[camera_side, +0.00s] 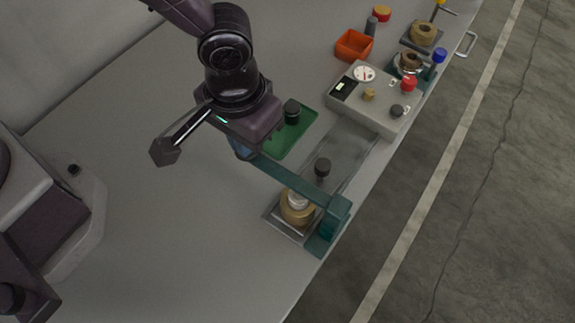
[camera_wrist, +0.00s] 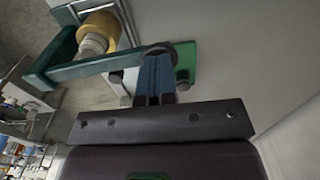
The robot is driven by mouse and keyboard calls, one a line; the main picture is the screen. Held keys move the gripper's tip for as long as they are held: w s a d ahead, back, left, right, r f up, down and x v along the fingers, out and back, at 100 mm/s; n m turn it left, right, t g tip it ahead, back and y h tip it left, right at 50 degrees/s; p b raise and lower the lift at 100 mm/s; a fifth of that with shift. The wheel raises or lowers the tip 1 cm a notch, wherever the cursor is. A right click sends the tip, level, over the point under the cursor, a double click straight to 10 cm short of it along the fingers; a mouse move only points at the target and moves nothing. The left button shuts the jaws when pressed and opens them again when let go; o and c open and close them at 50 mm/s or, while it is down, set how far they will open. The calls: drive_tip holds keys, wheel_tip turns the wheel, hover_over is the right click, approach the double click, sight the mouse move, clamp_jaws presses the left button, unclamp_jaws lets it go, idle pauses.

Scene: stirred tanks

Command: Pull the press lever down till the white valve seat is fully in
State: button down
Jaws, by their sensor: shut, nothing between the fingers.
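The teal press lever (camera_side: 290,180) runs from the press column (camera_side: 335,220) at the front edge of the table toward my gripper. The white valve seat (camera_side: 297,199) sits on top of the brass valve body (camera_side: 297,212), beneath the lever. How deep the seat is in cannot be told exactly; part of it shows above the brass. My gripper (camera_side: 241,152) is shut and empty at the lever's free end. In the wrist view, its blue fingers (camera_wrist: 155,78) overlap the end of the lever (camera_wrist: 100,66); whether they touch it is unclear. The seat (camera_wrist: 93,45) shows beyond the lever.
A green mat (camera_side: 302,138) with a black-topped jar (camera_side: 291,107) lies behind the gripper. A grey control box (camera_side: 378,115) and an orange bin (camera_side: 354,45) stand farther back. A small dark knob (camera_side: 322,167) stands near the press.

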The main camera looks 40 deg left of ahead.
drive_tip(key=shift+f, duration=1.75)
drive_tip(key=shift+a+r, duration=0.1)
wheel_tip(320, 180, up, 12)
drive_tip(key=shift+r, duration=0.25)
idle(1.6)
idle(0.4)
drive_tip(key=s+a+r+t, duration=0.2)
drive_tip(key=s+a+r, duration=0.2)
drive_tip(key=a+r, duration=0.3)
drive_tip(key=s+a+r+t, duration=0.3)
drive_tip(key=a+r, duration=0.4)
drive_tip(key=a, duration=1.1)
drive_tip(key=shift+s+a+t, duration=0.3)
drive_tip(key=shift+s, duration=0.4)
